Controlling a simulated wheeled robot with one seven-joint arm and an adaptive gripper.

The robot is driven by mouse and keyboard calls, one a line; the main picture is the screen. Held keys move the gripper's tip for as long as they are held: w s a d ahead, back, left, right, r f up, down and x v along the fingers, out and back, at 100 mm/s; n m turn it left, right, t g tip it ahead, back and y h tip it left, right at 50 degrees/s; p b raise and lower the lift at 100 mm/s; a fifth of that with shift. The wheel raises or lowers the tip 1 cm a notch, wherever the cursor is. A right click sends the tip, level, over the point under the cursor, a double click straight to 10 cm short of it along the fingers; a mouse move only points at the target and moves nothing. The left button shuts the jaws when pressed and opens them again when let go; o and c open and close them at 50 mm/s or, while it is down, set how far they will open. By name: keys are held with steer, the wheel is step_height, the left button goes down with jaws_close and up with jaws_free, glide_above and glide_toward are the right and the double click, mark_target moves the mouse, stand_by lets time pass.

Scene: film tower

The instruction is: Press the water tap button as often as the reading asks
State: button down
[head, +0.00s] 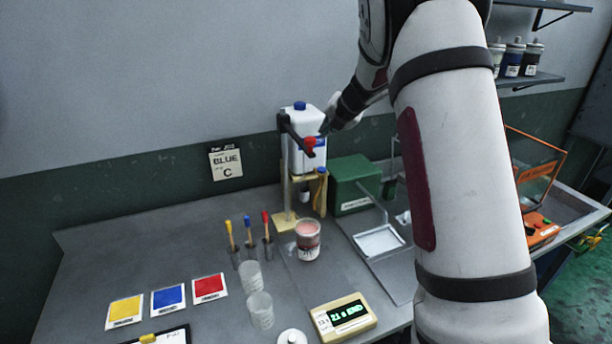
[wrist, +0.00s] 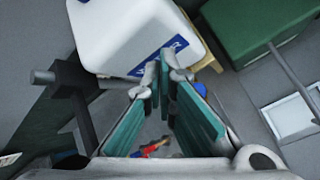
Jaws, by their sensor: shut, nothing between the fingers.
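A white water container (head: 306,152) with a blue cap hangs on a stand at the back of the bench. A red knob (head: 310,142) with a blue part beside it sits on its front; I cannot tell which part is the button. My gripper (head: 324,129) is shut and empty, close beside the container's right side near the knob; contact cannot be told. In the wrist view its teal-padded fingers (wrist: 163,78) lie beside the white container (wrist: 135,35). A small display (head: 343,317) shows green characters, perhaps "21.6", not clearly readable.
A pink-filled cup (head: 307,241) stands below the container. A green box (head: 353,185) is right of the stand.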

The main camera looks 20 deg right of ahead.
stand_by(0.4)
steer(key=b, duration=0.3)
glide_above(324, 169)
steer(key=f, duration=0.7)
steer(key=shift+w+d+f, duration=0.15)
steer(key=shift+w, duration=0.1)
steer(key=shift+s+f+b, duration=0.1)
steer(key=shift+f+b, duration=0.3)
steer(key=shift+f, duration=0.3)
stand_by(0.4)
steer(key=shift+f+b, duration=0.3)
steer(key=shift+f, duration=0.1)
steer(key=shift+f+b, duration=0.5)
steer(key=shift+f, duration=0.15)
stand_by(0.9)
steer(key=shift+r, duration=0.1)
steer(key=shift+r+p, duration=1)
